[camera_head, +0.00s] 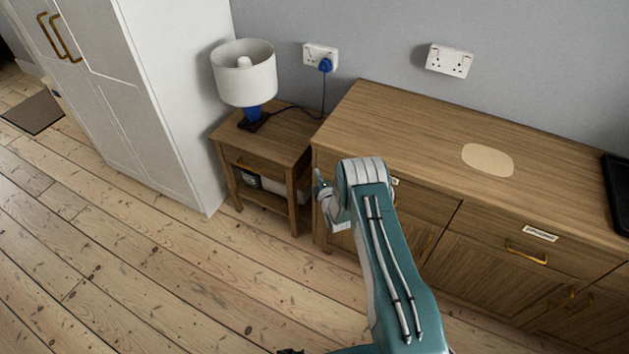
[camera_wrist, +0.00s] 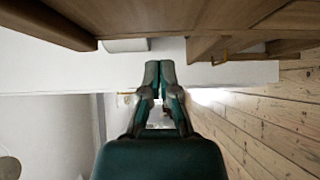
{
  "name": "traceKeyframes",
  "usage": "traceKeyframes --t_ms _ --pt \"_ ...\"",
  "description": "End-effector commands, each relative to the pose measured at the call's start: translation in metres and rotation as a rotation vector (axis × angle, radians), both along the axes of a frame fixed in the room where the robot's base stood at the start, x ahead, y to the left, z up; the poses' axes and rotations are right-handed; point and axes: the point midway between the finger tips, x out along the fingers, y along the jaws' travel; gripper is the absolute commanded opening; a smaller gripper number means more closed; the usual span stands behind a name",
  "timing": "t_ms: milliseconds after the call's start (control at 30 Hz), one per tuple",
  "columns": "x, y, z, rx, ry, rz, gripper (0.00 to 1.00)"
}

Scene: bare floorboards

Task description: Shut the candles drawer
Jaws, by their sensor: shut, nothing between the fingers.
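A wide wooden sideboard (camera_head: 420,130) stands against the wall in the head view. Its right drawer (camera_head: 490,235) has a brass handle and a white label (camera_head: 540,233) too small to read; it looks shut. A left drawer (camera_head: 428,205) is largely hidden behind my arm, with only an edge of its label showing. I cannot tell which drawer is the candles one, or whether the left one is open. My gripper (camera_head: 320,184) is beside the sideboard's left front corner. In the wrist view, my gripper (camera_wrist: 159,68) is shut and empty, with wooden furniture beyond its tips.
A small wooden nightstand (camera_head: 285,141) with a lamp (camera_head: 244,75) stands left of the sideboard. A tall white wardrobe (camera_head: 165,80) is further left. A dark tray-like object (camera_head: 618,185) lies at the sideboard's right end. The floorboards (camera_head: 150,270) in front are clear.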

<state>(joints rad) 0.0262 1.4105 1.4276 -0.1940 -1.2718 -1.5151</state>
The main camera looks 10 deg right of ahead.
Motion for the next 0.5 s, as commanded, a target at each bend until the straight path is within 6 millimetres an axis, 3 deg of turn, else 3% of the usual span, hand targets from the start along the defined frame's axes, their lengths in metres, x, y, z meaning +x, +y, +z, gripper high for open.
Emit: traceKeyframes --t_ms 267,500 --pt "-0.019 -0.003 0.0 0.002 0.001 0.001 0.0" --pt "-0.049 -0.006 0.0 0.001 0.003 0.002 0.0"
